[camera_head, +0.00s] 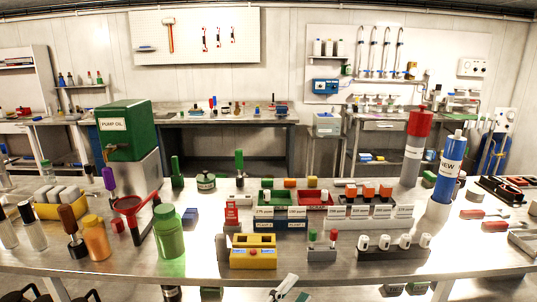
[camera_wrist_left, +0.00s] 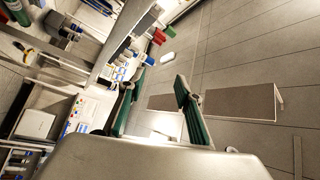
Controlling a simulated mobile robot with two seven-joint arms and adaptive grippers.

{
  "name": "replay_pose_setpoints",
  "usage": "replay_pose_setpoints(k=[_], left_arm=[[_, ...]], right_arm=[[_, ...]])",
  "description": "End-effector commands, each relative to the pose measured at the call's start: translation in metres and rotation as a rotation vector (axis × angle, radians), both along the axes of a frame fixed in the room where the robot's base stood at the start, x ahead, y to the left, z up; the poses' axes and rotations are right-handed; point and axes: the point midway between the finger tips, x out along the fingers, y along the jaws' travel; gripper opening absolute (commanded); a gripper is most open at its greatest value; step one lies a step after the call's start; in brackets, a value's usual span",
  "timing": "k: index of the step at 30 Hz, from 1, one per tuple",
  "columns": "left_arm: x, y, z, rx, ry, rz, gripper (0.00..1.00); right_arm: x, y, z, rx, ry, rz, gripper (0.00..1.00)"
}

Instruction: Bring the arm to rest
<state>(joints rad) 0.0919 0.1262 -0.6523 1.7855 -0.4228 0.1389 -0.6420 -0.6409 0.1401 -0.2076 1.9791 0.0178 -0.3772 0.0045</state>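My left gripper (camera_head: 289,290) shows only in part at the bottom edge of the head view, in front of the workbench (camera_head: 130,262). In the left wrist view, its two green-padded fingers (camera_wrist_left: 157,110) stand apart with nothing between them. That view is strongly tilted and shows floor and furniture beyond the fingers. No object is in the left gripper. My right gripper is in neither view.
Bare grey floor (camera_wrist_left: 240,50) lies beyond the left fingers.

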Motion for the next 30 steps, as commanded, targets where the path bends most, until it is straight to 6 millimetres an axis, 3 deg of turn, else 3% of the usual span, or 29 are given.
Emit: replay_pose_setpoints(k=[1,5,7,12,15,21,30], left_arm=[[-0.004,0.023,-0.028,-0.044,0.125,0.042,0.34],[-0.020,0.080,-0.100,-0.164,0.427,0.153,0.34],[-0.038,0.112,-0.139,-0.227,0.582,0.220,0.34],[-0.101,0.184,-0.222,-0.375,0.912,0.390,0.34],[-0.139,0.216,-0.256,-0.442,1.055,0.478,0.34],[-0.186,0.251,-0.288,-0.517,1.201,0.582,0.34],[-0.193,0.256,-0.292,-0.529,1.222,0.597,0.34]], right_arm=[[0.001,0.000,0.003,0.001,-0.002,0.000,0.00],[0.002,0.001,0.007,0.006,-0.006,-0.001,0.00],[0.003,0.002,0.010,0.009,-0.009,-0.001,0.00],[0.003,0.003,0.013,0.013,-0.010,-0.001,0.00],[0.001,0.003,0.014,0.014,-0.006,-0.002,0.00],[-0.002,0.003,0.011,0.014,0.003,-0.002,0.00],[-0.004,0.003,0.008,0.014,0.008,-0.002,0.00]])
